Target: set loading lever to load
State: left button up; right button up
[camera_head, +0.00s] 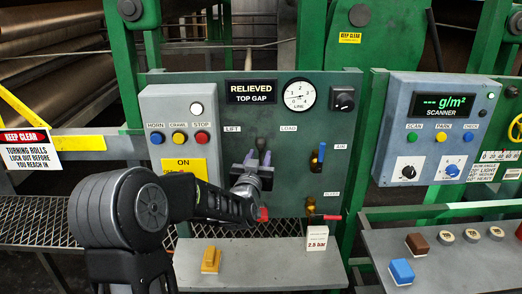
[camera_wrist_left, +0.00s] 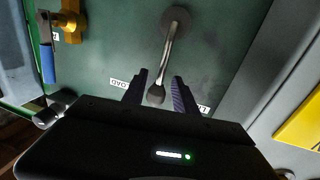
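The loading lever (camera_wrist_left: 168,58) is a metal rod with a dark rounded knob. It comes out of a round pivot on the green panel. In the wrist view its knob end lies between the two purple-grey fingers of my left gripper (camera_wrist_left: 158,92), which stand apart with a gap on each side. The LOAD label (camera_wrist_left: 119,83) is at the left finger and the LIFT label (camera_wrist_left: 203,108) is by the right finger. In the head view my left gripper (camera_head: 260,160) is below and between the LIFT (camera_head: 232,129) and LOAD (camera_head: 288,128) labels, hiding most of the lever. My right gripper is not in view.
The display (camera_head: 251,91) reads RELIEVED, TOP GAP. Right of the lever are a line gauge (camera_head: 300,94) and a blue-handled air valve (camera_head: 318,157). Horn, crawl and stop buttons (camera_head: 178,138) are on the left. A yellow block (camera_head: 211,260) sits on the grey shelf below.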

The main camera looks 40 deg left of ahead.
pick_arm(q)
jog(key=shift+p+x, duration=0.3)
jog(key=shift+x, duration=1.15)
jog(key=shift+c, duration=0.5)
grip_shut()
